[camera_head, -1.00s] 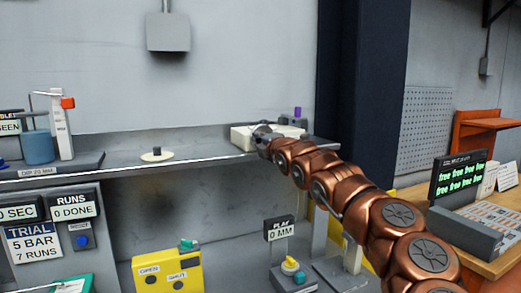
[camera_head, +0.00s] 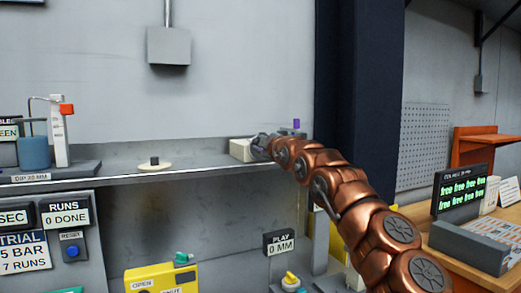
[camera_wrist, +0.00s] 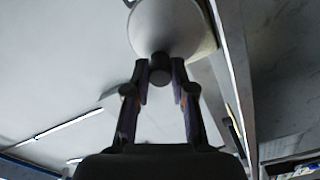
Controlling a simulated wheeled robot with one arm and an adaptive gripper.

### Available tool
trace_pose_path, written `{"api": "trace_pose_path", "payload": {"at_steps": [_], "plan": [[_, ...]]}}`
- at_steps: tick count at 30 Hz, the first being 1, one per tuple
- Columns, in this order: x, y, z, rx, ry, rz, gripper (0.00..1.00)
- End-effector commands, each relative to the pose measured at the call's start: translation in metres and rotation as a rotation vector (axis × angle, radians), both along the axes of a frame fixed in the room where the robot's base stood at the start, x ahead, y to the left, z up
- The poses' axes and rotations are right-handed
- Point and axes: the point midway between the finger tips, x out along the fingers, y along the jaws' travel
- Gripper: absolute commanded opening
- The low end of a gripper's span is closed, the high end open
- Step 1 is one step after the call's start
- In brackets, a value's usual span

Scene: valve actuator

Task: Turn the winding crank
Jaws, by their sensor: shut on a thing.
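My gripper (camera_wrist: 160,88) has its two fingers closed on a dark round knob (camera_wrist: 160,71) in the wrist view. A pale round disc (camera_wrist: 166,26) lies just beyond the knob; I cannot tell how the two are joined. In the head view my gripper (camera_head: 260,148) is at the back shelf, against a cream block (camera_head: 240,150). My arm hides most of that block and the knob there. No part is clearly recognisable as a crank arm.
A cream disc with a black knob (camera_head: 155,163) lies on the grey shelf (camera_head: 110,170) to the left. A purple peg (camera_head: 296,123) stands behind my arm. A dark column (camera_head: 358,100) rises at the right.

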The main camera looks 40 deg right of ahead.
Motion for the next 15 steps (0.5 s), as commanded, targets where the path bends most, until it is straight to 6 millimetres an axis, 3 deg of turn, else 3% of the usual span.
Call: {"api": "trace_pose_path", "payload": {"at_steps": [15], "plan": [[-0.0007,-0.0015,0.0008,0.041,-0.013,-0.002,0.0]]}}
